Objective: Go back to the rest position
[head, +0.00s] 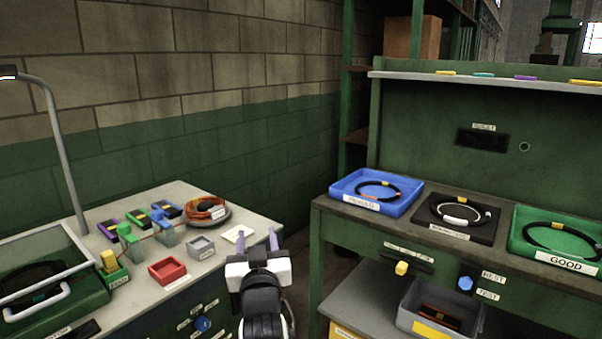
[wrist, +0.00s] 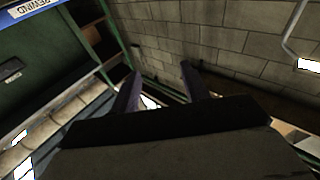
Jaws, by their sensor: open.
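My gripper (head: 258,242) is in the head view at the lower middle, at the right edge of the left table as seen from here. Its two purple fingers stand apart with nothing between them. In the wrist view the fingers (wrist: 159,88) are also spread and empty, with the brick wall and the gap between the benches beyond them. It touches no object that I can make out.
The left table (head: 130,318) carries a red tray (head: 167,272), a grey tray (head: 201,248) and a cable coil (head: 206,209). The right bench (head: 340,222) holds a blue tray (head: 345,189), a black tray (head: 432,222) and a green tray (head: 520,242), each with a ring. A grey bin (head: 406,318) sits below.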

